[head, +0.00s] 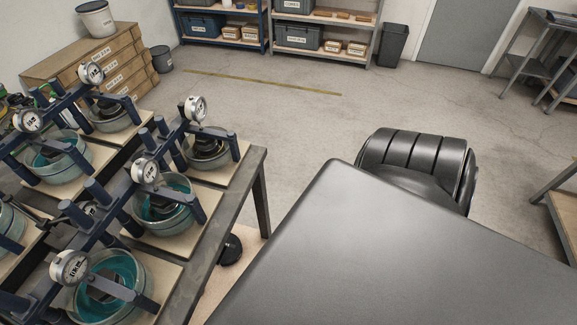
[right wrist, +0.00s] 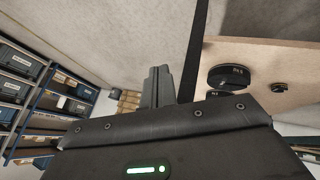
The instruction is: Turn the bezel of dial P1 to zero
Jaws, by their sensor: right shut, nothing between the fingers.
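Several white-faced dials stand on dark blue lever frames on the bench at the left of the head view. They include a dial at the back (head: 91,74), one at the right (head: 195,108), one in the middle (head: 146,171), one at the left (head: 29,120) and one at the front (head: 70,267). Their tags and needles are too small to read, so I cannot tell which is P1. My right gripper (right wrist: 158,87) shows only in the right wrist view, shut and empty, with no dial near it there. My left gripper is not in view.
Glass bowls of teal liquid (head: 165,205) sit under the frames. A black round weight (head: 230,248) lies below the bench edge. In the right wrist view, a black labelled disc (right wrist: 228,76) rests on a pale board (right wrist: 290,57). Boxes (head: 90,65) stand behind; open floor lies beyond.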

